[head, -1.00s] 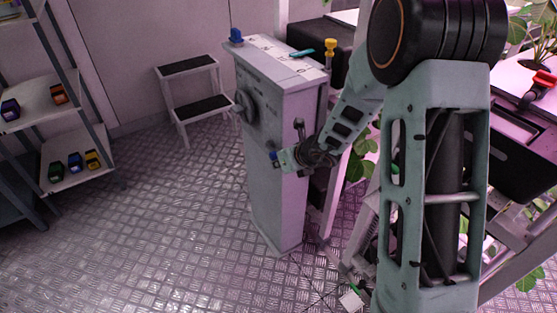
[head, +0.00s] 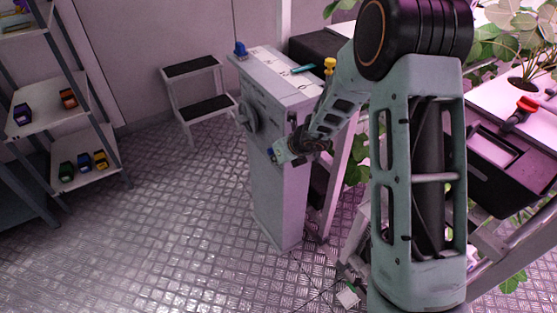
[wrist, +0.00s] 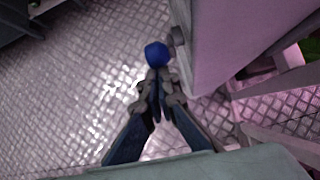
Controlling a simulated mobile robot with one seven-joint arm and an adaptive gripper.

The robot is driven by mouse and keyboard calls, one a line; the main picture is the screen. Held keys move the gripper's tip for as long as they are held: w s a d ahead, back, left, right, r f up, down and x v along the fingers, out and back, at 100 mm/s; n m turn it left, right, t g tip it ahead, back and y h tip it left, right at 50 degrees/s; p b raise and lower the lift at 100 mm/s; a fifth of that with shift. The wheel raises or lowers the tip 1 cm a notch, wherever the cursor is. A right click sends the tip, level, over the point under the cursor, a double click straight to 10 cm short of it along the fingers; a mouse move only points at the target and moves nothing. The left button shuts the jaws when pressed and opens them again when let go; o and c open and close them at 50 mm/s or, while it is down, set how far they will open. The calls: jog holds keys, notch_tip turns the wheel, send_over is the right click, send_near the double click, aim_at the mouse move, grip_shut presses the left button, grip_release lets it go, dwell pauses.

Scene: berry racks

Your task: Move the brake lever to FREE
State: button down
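A pale grey cabinet (head: 278,205) stands left of my arm. A blue knob (head: 240,48) and a yellow knob (head: 330,66) stand at the ends of its top panel, with a teal handle (head: 303,69) between them. A round handwheel (head: 249,117) is on its side. My gripper (head: 279,153) is low in front of the cabinet. In the wrist view its fingers (wrist: 158,84) converge, nearly together, at a round blue knob (wrist: 157,54) beside the cabinet. I cannot tell whether they grip it. No FREE marking is legible, and which lever is the brake is unclear.
A two-step stool (head: 200,106) stands behind and left of the cabinet. A shelf rack (head: 82,147) with small coloured items is at far left. A plant bench with a black box (head: 512,160) is on the right. The metal floor (head: 165,240) at left is clear.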

aim_at(270, 149)
jog(key=w+r+p, duration=0.1)
jog(key=w+a+r+p, duration=0.1)
jog(key=shift+a+r+p, duration=0.2)
jog(key=shift+r+p, duration=0.1)
jog(key=shift+r, duration=0.05)
jog(key=shift+w+a+r+p, duration=0.25)
jog(key=shift+w+a+p, duration=0.1)
jog(key=shift+w+p, duration=0.2)
jog(key=shift+w+a+r+p, duration=0.3)
jog(key=shift+w+p, duration=0.15)
jog(key=shift+p, duration=0.2)
jog(key=shift+w+a+r, duration=0.15)
jog(key=shift+w+a, duration=0.15)
jog(key=shift+s, duration=0.1)
